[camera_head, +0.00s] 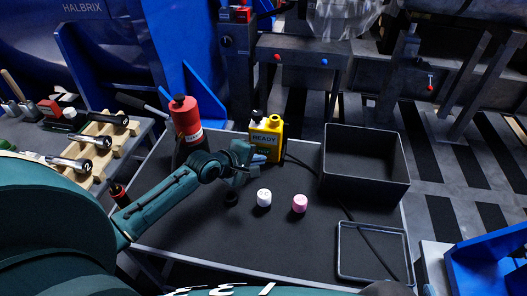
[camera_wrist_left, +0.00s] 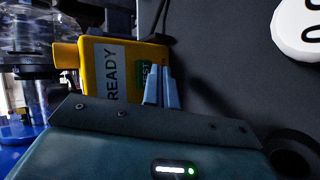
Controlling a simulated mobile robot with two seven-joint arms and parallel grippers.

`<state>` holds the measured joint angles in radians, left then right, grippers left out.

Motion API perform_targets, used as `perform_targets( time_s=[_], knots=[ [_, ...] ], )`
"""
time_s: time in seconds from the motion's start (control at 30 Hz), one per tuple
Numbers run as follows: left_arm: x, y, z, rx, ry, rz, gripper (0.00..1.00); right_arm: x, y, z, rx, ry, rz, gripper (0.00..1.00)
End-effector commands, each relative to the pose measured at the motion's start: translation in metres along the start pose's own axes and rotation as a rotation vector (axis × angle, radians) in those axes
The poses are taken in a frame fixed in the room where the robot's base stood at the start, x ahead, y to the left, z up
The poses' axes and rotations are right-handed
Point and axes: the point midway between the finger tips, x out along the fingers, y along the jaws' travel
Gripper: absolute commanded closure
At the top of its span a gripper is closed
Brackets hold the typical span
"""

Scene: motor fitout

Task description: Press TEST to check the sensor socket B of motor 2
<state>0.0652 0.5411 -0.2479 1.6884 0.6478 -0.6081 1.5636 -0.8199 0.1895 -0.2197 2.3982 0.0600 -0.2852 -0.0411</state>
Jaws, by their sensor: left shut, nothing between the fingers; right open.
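A yellow tester (camera_head: 265,138) stands upright on the dark cart top in the head view. Its pale label reads READY. In the left wrist view the tester (camera_wrist_left: 91,68) shows a green patch (camera_wrist_left: 144,72) with small lettering, partly hidden behind the fingers. My left gripper (camera_head: 259,159) is shut and empty at the tester's front. Its blue fingertips (camera_wrist_left: 161,80) overlap the green patch's edge; I cannot tell whether they touch it.
A red bottle (camera_head: 187,118) stands left of the tester. A white cap (camera_head: 264,198) and a pink cap (camera_head: 300,204) sit in front. A black bin (camera_head: 366,188) and a shallow tray (camera_head: 344,277) are right. A wooden rack (camera_head: 121,137) holds cylindrical tools. A dark cable crosses the cart.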

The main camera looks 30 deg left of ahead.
Motion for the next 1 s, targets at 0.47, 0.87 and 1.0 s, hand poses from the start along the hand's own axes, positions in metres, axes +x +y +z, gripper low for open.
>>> perform_targets(
  time_s=[0.47, 0.87, 1.0],
  knots=[
    [0.0, 0.0, 0.0, 0.0, 0.0, 0.0, 1.0, -0.0009, -0.0001, -0.0005, 0.001, 0.0, 0.0, 0.43],
    [0.0002, 0.0006, -0.0003, 0.0, 0.0, 0.0, 1.0, -0.0003, 0.0002, -0.0019, 0.0, 0.003, 0.001, 0.43],
    [0.0027, 0.0032, -0.0025, -0.001, 0.001, 0.0, 1.0, -0.0001, 0.0005, -0.0058, -0.002, 0.007, 0.001, 0.43]
  ],
)
